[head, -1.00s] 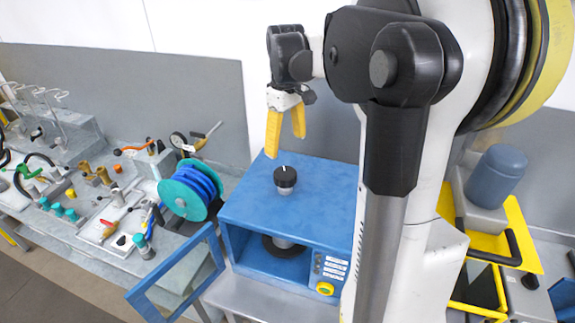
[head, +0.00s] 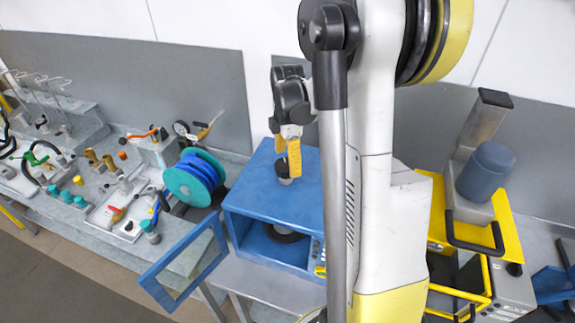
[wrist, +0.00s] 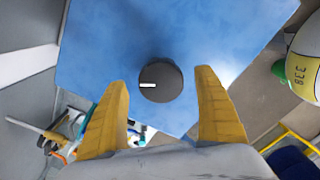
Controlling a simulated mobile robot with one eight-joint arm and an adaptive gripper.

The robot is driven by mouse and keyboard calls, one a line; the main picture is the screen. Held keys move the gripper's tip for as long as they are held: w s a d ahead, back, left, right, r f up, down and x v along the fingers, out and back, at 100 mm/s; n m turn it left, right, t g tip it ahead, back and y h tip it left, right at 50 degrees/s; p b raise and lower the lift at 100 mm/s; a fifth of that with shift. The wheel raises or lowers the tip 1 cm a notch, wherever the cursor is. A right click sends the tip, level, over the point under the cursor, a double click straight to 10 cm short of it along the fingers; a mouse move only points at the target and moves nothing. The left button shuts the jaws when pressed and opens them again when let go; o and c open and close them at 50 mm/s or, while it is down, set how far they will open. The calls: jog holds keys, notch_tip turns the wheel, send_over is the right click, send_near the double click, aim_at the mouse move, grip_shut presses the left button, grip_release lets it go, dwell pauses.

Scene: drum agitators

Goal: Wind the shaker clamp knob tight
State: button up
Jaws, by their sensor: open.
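The shaker clamp knob (wrist: 160,81) is a round black knob with a white line on top, standing on the blue shaker box. In the wrist view it sits between and just ahead of the two yellow fingertips, with a gap on both sides. In the head view the knob (head: 283,169) is partly hidden by my gripper (head: 288,163). My gripper (wrist: 163,80) is open and above the knob; no contact shows. The blue shaker box (head: 246,186) has its front door (head: 181,268) swung open to the left.
A teal and blue hose reel (head: 192,178) stands left of the box. A bench with fittings and a tray (head: 115,220) lies further left. A yellow machine with a blue-grey cylinder (head: 487,172) stands to the right. My arm column hides the box's right side.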

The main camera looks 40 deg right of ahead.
jog(key=shift+f, duration=1.35)
jog(key=c, duration=1.2)
jog(key=shift+m, duration=0.3)
